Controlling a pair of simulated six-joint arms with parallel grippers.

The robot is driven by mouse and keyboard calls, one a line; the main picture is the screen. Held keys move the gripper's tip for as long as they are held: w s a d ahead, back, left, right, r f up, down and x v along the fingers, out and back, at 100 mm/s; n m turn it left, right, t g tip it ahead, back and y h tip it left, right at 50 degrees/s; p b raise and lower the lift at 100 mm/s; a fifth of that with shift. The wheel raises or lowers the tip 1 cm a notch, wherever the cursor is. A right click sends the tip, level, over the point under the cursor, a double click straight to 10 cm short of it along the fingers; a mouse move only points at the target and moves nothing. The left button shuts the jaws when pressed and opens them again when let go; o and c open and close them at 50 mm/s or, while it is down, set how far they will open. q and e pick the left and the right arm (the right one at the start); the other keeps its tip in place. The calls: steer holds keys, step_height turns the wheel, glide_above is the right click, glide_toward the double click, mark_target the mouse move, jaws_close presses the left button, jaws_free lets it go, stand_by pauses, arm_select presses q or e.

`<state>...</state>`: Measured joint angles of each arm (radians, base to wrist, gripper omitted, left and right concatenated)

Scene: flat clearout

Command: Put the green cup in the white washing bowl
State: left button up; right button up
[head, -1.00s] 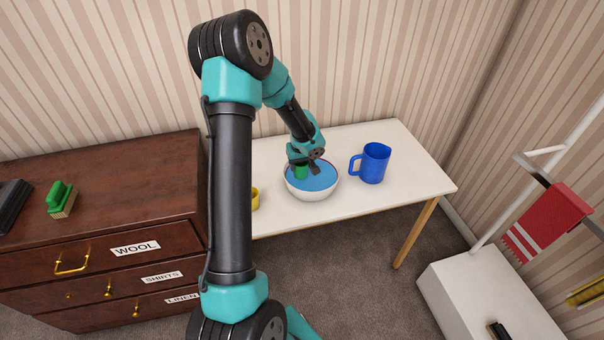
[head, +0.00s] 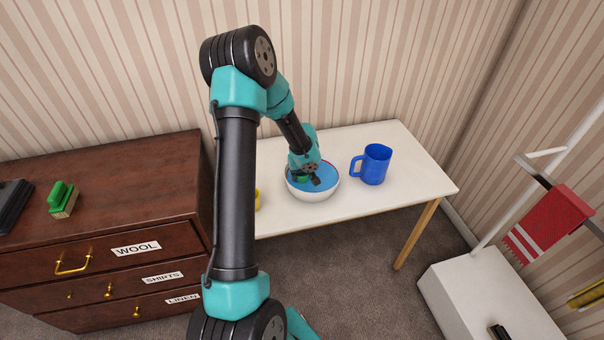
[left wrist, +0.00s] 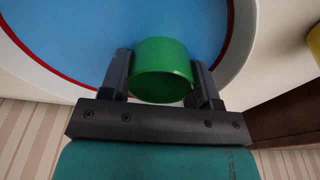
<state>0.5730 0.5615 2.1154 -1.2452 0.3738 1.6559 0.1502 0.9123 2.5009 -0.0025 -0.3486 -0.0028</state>
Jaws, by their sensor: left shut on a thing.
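The white washing bowl (head: 313,195) stands on the white table, with a blue inside and a red line near its rim. It also shows in the left wrist view (left wrist: 245,50). The green cup (left wrist: 163,68) is between the fingers of my left gripper (left wrist: 162,82), which is shut on it. In the head view my left gripper (head: 308,178) is down inside the bowl's rim, and only a little of the green cup (head: 301,179) shows beside it. Whether the cup touches the bowl's bottom I cannot tell. My right gripper is not in view.
A blue jug (head: 375,165) stands right of the bowl on the white table (head: 400,190). A yellow thing (head: 257,199) is partly hidden behind my arm. A brown dresser (head: 120,180) with a green brush (head: 63,199) is at left. The table's right end is clear.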

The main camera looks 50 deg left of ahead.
mark_target(303, 187)
arm_select(q)
steer(key=o, duration=1)
steer(key=shift+f, duration=0.1)
steer(key=shift+c, duration=0.2)
step_height(303, 187, up, 12)
steer(key=d, duration=0.1)
steer(key=shift+s+d, duration=0.3)
steer(key=shift+s, duration=0.15)
